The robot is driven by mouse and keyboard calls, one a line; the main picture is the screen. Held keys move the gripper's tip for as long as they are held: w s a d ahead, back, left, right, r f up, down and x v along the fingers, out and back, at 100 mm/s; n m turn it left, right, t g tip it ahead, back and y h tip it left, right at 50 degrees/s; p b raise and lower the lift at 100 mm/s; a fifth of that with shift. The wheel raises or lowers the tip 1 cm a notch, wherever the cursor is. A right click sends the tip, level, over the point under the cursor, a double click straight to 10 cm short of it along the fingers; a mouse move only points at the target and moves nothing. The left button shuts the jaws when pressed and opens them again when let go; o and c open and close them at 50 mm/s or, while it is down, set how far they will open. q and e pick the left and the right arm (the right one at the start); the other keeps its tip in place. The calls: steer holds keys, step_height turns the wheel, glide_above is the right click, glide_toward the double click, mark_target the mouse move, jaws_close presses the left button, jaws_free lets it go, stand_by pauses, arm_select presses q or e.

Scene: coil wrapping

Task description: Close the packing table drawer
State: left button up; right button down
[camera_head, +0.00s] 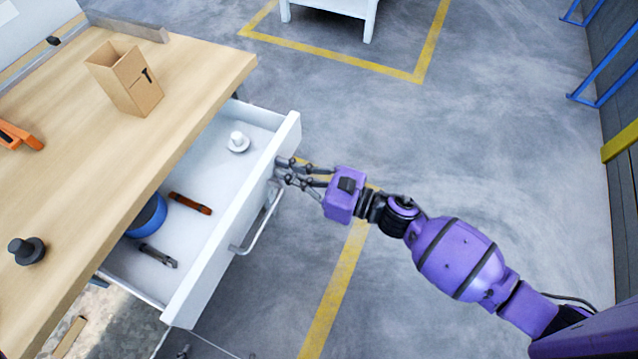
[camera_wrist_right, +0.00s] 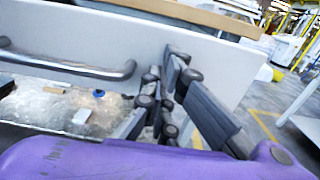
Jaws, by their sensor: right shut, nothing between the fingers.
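The packing table drawer (camera_head: 234,213) is white and stands pulled out from under the wooden packing table (camera_head: 190,110). Its front panel also shows in the right wrist view (camera_wrist_right: 80,45). A metal bar handle (camera_head: 262,222) runs along the front, and it crosses the left of the wrist view (camera_wrist_right: 75,68). My right gripper (camera_head: 278,172) is shut and empty, with its fingertips at the outer face of the drawer front, near the far end of the handle. I cannot tell whether they touch it. My left gripper is not in view.
In the drawer lie a white knobbed part (camera_head: 238,143), an orange-brown tool (camera_head: 190,204), a blue round item (camera_head: 148,215) and a dark tool (camera_head: 158,255). A cardboard box (camera_head: 128,80) and a black knob (camera_head: 28,250) stand on the tabletop. Floor (camera_head: 480,150) to the right is clear.

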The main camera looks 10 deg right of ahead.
mark_target(221, 155)
steer(key=b+x, duration=0.3)
steer(key=x, duration=1.4)
steer(key=shift+w+a+f, duration=0.1)
steer(key=shift+a, duration=0.15)
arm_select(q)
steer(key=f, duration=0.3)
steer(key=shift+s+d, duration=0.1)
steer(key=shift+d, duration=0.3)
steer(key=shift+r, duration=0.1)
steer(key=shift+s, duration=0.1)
arm_select(e)
steer(key=shift+w, duration=0.1)
